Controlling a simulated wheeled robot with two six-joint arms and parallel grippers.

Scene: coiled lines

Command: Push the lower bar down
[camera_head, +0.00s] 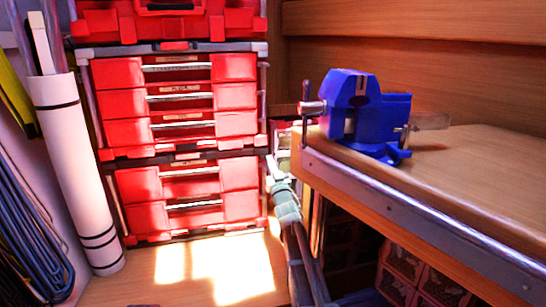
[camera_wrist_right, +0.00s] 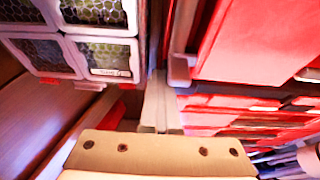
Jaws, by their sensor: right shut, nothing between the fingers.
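A stack of red drawer cases (camera_head: 185,95) stands at the back left, with grey bars across the drawer fronts and upright bars at the sides. The lower case (camera_head: 236,205) has a pale bar (camera_head: 193,205) across its front; I cannot tell which bar the task calls the lower bar. My right gripper (camera_head: 271,168) is shut and empty beside the right edge of the lower case. In the right wrist view its fingers (camera_wrist_right: 156,105) point into the gap beside the red cases (camera_wrist_right: 245,105); contact is unclear. My left gripper is not in view.
A blue vise (camera_head: 365,110) sits on the wooden workbench (camera_head: 460,165), close to the right arm. Bins (camera_wrist_right: 95,50) stand left of the fingers in the wrist view. A white roll (camera_head: 80,170) and coiled lines (camera_head: 30,235) are at left. The sunlit floor before the cases is clear.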

